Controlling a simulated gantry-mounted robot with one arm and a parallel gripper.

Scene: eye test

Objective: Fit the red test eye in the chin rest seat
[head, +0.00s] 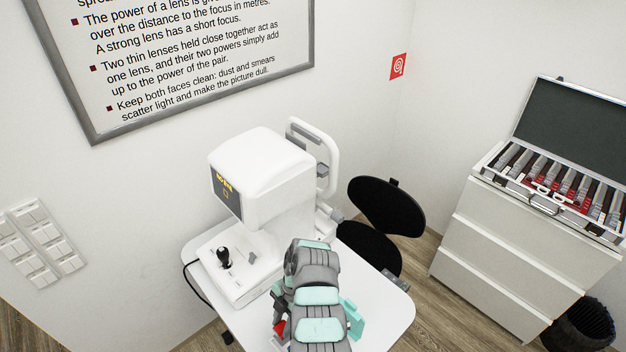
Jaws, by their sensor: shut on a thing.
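My gripper (318,328) is at the bottom of the head view, over the front part of the white table (385,305). My own wrist covers most of its fingers. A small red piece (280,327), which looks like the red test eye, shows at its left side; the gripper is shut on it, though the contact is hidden. The white eye-test machine (262,178) stands on the table behind the gripper. Its white chin rest frame (330,160) rises on the far side. The chin rest seat itself cannot be made out from here.
A joystick (224,256) stands on the machine's base. A black chair (388,208) is behind the table. An open lens case (545,200) lies on white drawers (505,240) at right, beside a black bin (583,325).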

